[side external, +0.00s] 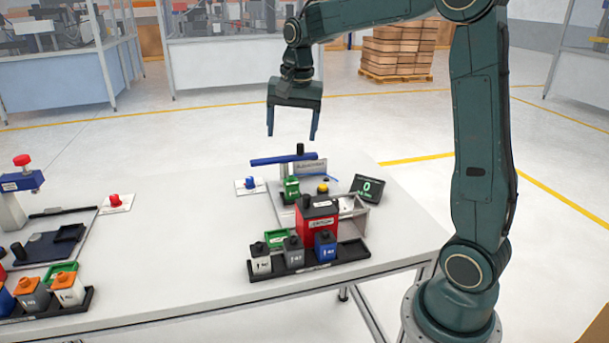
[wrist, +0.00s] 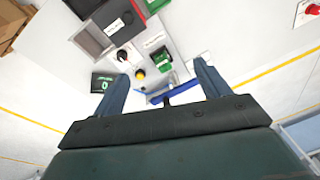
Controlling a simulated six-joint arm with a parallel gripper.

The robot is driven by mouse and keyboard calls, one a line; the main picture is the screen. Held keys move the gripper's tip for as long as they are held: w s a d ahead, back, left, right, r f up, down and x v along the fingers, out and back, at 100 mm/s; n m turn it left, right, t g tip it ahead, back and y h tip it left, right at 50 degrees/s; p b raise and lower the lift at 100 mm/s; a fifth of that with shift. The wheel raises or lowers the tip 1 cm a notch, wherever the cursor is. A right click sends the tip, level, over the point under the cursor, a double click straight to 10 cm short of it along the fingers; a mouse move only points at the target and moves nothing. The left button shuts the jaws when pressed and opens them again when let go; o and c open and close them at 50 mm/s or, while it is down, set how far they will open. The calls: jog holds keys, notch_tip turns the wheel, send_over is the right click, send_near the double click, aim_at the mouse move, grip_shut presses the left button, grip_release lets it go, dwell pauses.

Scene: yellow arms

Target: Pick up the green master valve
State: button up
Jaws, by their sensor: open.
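A small green block with a white label (side external: 291,187) stands upright on the grey plate beside the blue bar, in the middle of the table. It also shows in the wrist view (wrist: 159,60), between and beyond the fingers. A second green piece, a labelled tray-like part (side external: 278,238), lies behind the weights at the front. I cannot tell from the labels which is the master valve. My gripper (side external: 292,137) hangs open and empty above the blue bar, pointing down, apart from everything. Its fingers also show in the wrist view (wrist: 161,70).
A blue bar (side external: 272,161) on a post stands just under my gripper. A red box (side external: 317,226), a black rack of weights (side external: 290,272) and a display reading 0 (side external: 368,188) stand close by. Another station fills the table's left side.

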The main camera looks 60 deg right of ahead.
aim_at(291, 176)
jog(key=w+d+f+m+g, duration=0.1)
jog(key=w+d+f+m, duration=0.4)
jog(key=d+f, duration=0.3)
jog(key=shift+w+d+f+g+y, duration=0.35)
jog(key=shift+w+d, duration=0.4)
jog(key=shift+d, duration=0.25)
jog(key=shift+f, duration=4.3)
jog(key=shift+f, duration=0.1)
jog(key=shift+w+a+f, duration=0.1)
jog(key=shift+w+f, duration=0.05)
jog(key=shift+f, duration=2.35)
jog(key=shift+c, duration=0.4)
jog(key=c, duration=1)
